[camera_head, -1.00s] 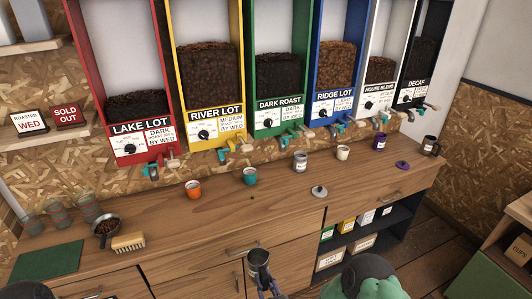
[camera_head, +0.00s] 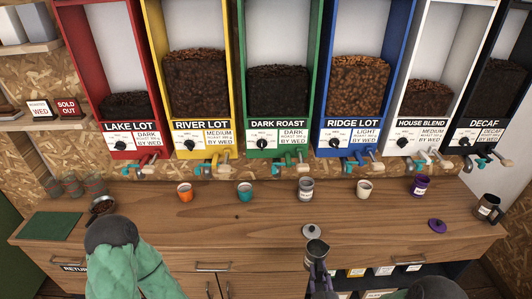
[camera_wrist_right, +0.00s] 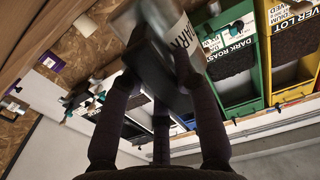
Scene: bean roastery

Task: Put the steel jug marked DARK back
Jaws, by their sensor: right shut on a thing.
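The steel jug (camera_head: 316,251) is held up in front of the counter's front edge, below the grey lid in the head view. In the right wrist view the jug (camera_wrist_right: 183,50) is close up, tilted in the picture, with the lettering DARK on its pale label. My right gripper (camera_head: 319,271) is shut on it; the fingers (camera_wrist_right: 160,85) wrap it in the wrist view. Whether the jug holds beans cannot be told. A second dark steel jug (camera_head: 487,208) with a pale label stands at the counter's right end. My left gripper is not in view.
The counter between the lids is clear.

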